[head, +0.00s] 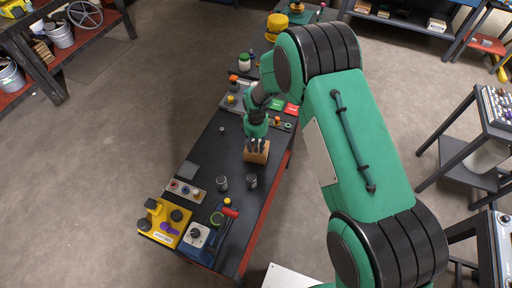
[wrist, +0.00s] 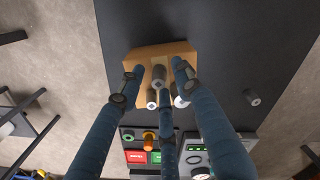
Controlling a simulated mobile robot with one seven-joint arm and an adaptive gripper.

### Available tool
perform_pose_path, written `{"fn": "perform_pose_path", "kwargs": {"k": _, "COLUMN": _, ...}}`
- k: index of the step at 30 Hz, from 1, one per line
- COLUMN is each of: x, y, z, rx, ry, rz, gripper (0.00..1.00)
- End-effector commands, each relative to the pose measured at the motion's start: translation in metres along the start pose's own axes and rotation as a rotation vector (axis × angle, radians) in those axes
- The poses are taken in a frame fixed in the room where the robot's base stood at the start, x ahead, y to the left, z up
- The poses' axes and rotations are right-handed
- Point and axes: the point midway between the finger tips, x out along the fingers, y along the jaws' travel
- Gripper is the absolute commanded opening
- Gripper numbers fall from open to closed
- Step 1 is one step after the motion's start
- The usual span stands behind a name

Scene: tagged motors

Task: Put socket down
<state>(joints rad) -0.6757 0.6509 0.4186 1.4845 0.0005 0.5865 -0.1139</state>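A wooden block (head: 257,154) stands on the dark tabletop, under my gripper (head: 257,145). In the wrist view the block (wrist: 184,49) has grey metal sockets at it: one (wrist: 158,75) lies between my fingertips, and others (wrist: 152,103) show close to the fingers. Which of them stand in the block I cannot tell. My gripper (wrist: 158,77) has three blue fingers spread around the middle socket, with wood visible between that socket and the side fingers. The gripper looks open. Fingers partly hide the block and sockets.
A small grey cylinder (wrist: 252,98) stands apart on the table; it also shows in the head view (head: 221,129). Two larger grey cylinders (head: 223,183) stand nearer the front. A yellow fixture (head: 166,222) and a red-handled tool (head: 229,213) occupy the front end. The tabletop's left middle is clear.

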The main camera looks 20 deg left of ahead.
Motion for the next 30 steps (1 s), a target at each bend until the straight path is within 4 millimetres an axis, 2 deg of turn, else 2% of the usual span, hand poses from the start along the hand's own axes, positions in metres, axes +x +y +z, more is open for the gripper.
{"fn": "perform_pose_path", "kwargs": {"k": 18, "x": -0.092, "y": 0.0, "z": 0.0, "rx": 0.0, "ry": 0.0, "rz": 0.0, "gripper": 0.34}}
{"fn": "perform_pose_path", "kwargs": {"k": 24, "x": -0.107, "y": 0.0, "z": 0.0, "rx": 0.0, "ry": -0.001, "rz": 0.0, "gripper": 0.34}}
{"fn": "perform_pose_path", "kwargs": {"k": 30, "x": -0.111, "y": 0.0, "z": 0.001, "rx": 0.0, "ry": -0.001, "rz": 0.0, "gripper": 0.34}}
